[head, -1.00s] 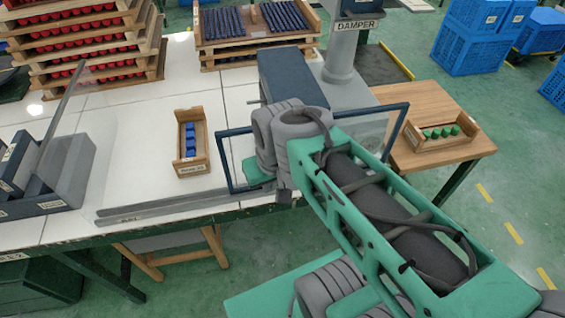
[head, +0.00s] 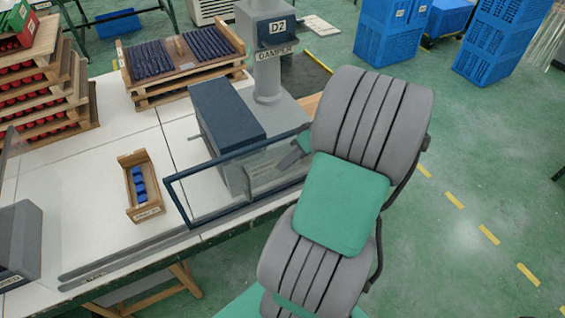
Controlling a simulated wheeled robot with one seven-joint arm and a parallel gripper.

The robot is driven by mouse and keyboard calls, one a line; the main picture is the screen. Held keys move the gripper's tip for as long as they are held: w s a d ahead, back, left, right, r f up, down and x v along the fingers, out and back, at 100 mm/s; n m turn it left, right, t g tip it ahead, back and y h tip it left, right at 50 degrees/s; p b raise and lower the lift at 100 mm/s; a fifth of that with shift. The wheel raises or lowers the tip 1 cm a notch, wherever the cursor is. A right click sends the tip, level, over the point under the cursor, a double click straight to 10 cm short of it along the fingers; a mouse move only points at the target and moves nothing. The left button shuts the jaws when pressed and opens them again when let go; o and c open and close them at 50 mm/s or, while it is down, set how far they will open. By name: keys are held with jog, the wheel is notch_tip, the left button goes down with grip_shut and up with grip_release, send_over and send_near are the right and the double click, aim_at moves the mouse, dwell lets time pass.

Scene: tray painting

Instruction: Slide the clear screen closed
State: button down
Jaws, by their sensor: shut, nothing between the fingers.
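The clear screen (head: 236,154) is a see-through panel in a dark blue frame. It stands upright at the table's front edge, in front of the damper machine. Its right end is hidden behind my arm. The grey rail (head: 120,262) runs along the front edge, and its left stretch is bare, with the screen over the right part. My gripper (head: 292,157) shows only in part, as a green piece at the screen's right side beside my arm. Its fingertips are hidden, and I cannot tell whether it touches the frame.
The damper machine (head: 268,75) stands behind the screen. A small wooden crate (head: 127,163) with blue parts sits left of it. Grey equipment (head: 20,240) stands at the left edge. Stacked wooden trays (head: 80,112) and dark-filled pallets (head: 185,55) are at the back.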

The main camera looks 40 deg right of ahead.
send_near(260, 182)
jog(key=a, duration=0.4)
jog(key=a+f+p, duration=0.1)
jog(key=a, duration=0.2)
jog(key=shift+f+p, duration=0.3)
jog(key=shift+f, duration=0.05)
